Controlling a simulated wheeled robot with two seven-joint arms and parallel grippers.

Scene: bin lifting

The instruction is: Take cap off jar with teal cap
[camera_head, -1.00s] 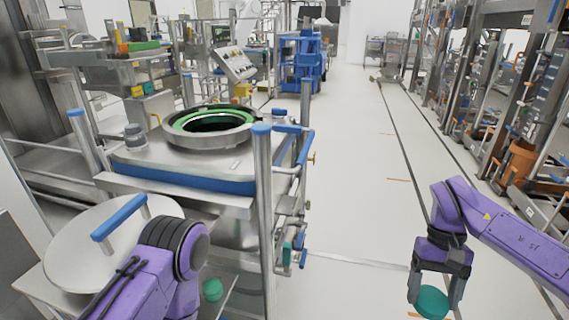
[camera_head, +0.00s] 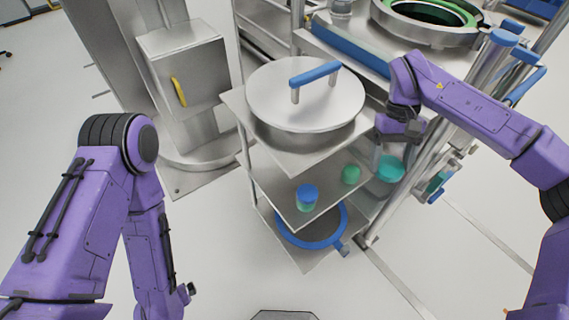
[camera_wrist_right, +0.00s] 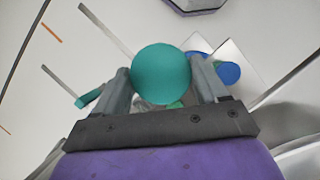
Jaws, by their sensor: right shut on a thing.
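My right gripper (camera_head: 388,160) is shut on a round teal cap (camera_head: 390,168), just right of the cart's middle shelf. In the right wrist view the cap (camera_wrist_right: 161,73) sits between the two fingers (camera_wrist_right: 161,82). No jar body shows under it, though the cap may hide what is below. A green round object (camera_head: 351,174) stands on the middle shelf, left of the held cap; I cannot tell whether it is an open jar. A jar with a blue cap (camera_head: 307,195) stands beside it.
The cart's top shelf bears a round steel lid (camera_head: 270,100) with a blue handle. A blue ring (camera_head: 312,238) lies on its lowest shelf. Steel posts (camera_head: 425,165) rise close to my right gripper. A grey cabinet (camera_head: 190,80) stands behind left. The floor in front is clear.

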